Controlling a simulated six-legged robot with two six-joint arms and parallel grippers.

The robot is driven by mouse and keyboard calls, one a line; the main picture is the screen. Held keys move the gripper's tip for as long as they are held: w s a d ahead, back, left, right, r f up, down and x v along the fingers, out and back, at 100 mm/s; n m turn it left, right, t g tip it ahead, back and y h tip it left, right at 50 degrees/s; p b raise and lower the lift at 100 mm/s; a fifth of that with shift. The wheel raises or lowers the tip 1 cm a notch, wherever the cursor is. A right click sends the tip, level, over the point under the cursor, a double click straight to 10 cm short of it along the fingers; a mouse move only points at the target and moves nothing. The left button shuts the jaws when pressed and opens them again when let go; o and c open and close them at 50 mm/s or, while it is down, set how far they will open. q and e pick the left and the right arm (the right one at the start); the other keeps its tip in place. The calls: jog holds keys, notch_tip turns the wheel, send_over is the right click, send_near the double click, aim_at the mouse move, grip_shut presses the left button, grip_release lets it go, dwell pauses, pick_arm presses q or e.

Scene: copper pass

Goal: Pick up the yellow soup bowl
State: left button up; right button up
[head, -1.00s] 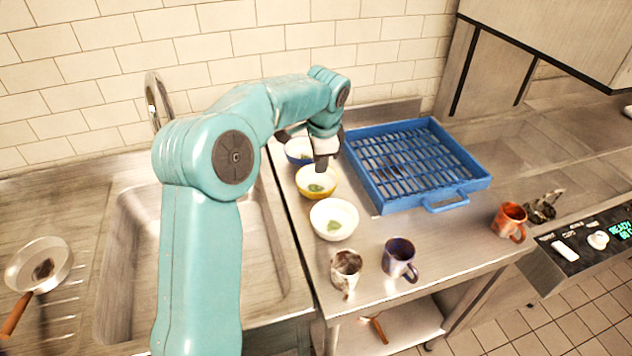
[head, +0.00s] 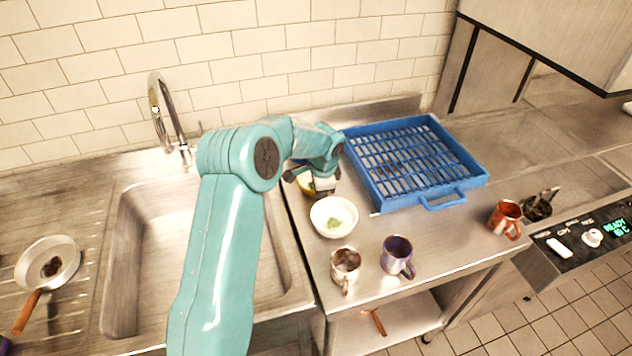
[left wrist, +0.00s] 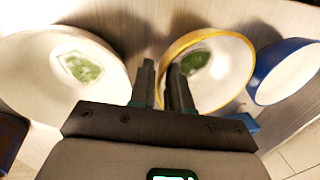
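The yellow soup bowl (left wrist: 237,52) has a yellow rim and a pale inside with a green garnish. In the left wrist view, my left gripper (left wrist: 162,75) points at the bowl's near-left rim. One finger is over the inside and one is outside, with a small gap between them; contact is not clear. In the head view, my left gripper (head: 312,188) hides most of the yellow bowl (head: 304,184), which stands on the steel counter behind the white bowl. My right gripper is not in view.
The white bowl (head: 322,222) stands just in front, and a blue bowl (left wrist: 290,72) is on the other side. A blue rack (head: 428,205) lies to the right. A speckled mug (head: 345,265), purple mug (head: 396,255) and orange mug (head: 505,218) stand nearer. The sink (head: 140,255) is left.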

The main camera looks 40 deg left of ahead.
pick_arm(q)
jog(key=shift+w, duration=0.1)
jog(key=shift+w+d, duration=0.15)
grip_shut()
